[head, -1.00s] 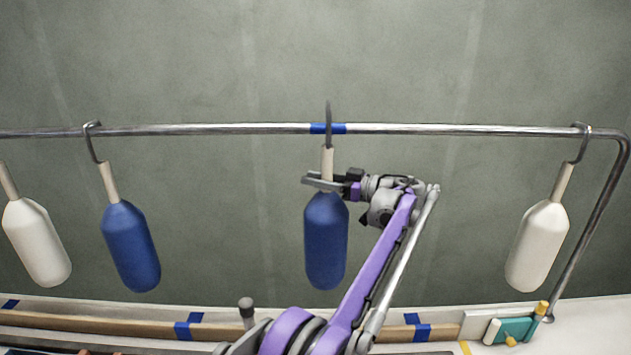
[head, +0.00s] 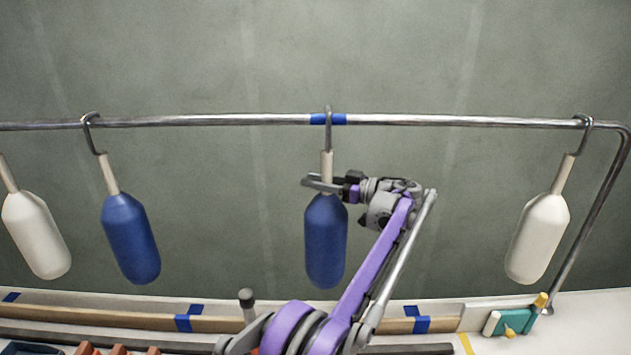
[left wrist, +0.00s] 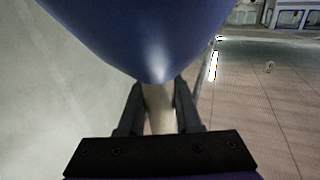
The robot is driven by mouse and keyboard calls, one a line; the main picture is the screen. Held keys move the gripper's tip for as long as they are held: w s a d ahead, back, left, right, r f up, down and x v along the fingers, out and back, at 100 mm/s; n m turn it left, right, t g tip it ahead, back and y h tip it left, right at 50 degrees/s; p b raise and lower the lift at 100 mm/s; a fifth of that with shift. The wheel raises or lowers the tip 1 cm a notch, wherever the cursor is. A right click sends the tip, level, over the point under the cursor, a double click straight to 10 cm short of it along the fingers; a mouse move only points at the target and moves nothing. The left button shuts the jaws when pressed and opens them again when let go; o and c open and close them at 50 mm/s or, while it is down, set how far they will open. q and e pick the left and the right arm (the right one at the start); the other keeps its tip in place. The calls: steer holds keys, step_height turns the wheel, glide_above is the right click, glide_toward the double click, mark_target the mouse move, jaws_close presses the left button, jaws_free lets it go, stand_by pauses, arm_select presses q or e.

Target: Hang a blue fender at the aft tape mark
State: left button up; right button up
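A blue fender (head: 326,240) hangs upright below the steel rail (head: 220,120), in the middle of the head view. Its hook (head: 328,128) is at the rail, right at the blue tape mark (head: 341,119), with its top just above the rail. My left gripper (head: 325,183) is shut on the fender's pale neck, just above the blue body. In the left wrist view the fingers (left wrist: 159,108) lie on both sides of the neck, and the blue body (left wrist: 150,35) fills the top. I cannot tell whether the hook rests on the rail. My right gripper is out of view.
Another blue fender (head: 130,238) and a white fender (head: 36,235) hang to the left. A white fender (head: 538,238) hangs at the right, near the rail's bend. Below is a wooden strip (head: 255,325) with blue tape, and a teal item (head: 517,320) lies at the lower right.

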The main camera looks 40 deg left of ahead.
arm_select(q)
steer(key=o, duration=0.5)
steer(key=v, duration=1.1)
steer(key=s+d+f+m+t+h, duration=0.3)
steer(key=s+d+f+m+h, duration=0.2)
steer(key=s+d+f+m, duration=0.2)
steer(key=s+d+f+m+t+h, duration=0.4)
steer(key=s+d+f+m+h, duration=0.2)
steer(key=s+f, duration=0.6)
steer(key=s+d+f+m+t+h, duration=0.4)
steer(key=s+d+f+m+h, duration=0.2)
steer(key=s, duration=0.7)
steer(key=shift+d+f+m, duration=0.4)
steer(key=shift+f+m, duration=0.25)
steer(key=shift+f, duration=0.2)
steer(key=shift+d+f+m, duration=0.4)
steer(key=shift+f+m, duration=0.25)
steer(key=shift+f, duration=0.15)
